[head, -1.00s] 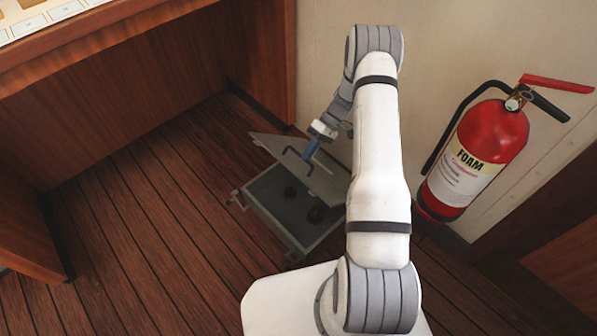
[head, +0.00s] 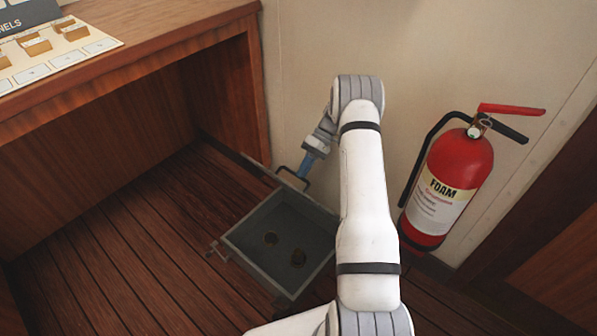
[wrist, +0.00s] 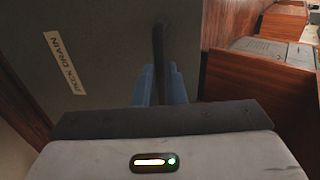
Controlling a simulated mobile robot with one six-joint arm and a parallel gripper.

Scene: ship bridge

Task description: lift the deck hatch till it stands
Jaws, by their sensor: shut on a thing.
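The deck hatch lid (head: 262,170) shows almost edge-on as a thin grey strip along the far side of its open frame, steeply raised. In the wrist view the lid (wrist: 85,85) is a grey face with a white label. Its dark bar handle (wrist: 158,45) runs between the blue fingers of my gripper (wrist: 160,85). In the head view my gripper (head: 304,170) is shut on the handle (head: 284,172), behind the opening. The grey hatch well (head: 248,243) is open, with two dark round shapes in its floor. My arm hides its right side.
A wooden console (head: 150,50) stands to the left and behind. A red fire extinguisher (head: 447,190) hangs on the pale wall (head: 300,60) to the right of my arm. Bare plank floor (head: 110,250) lies left of the hatch.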

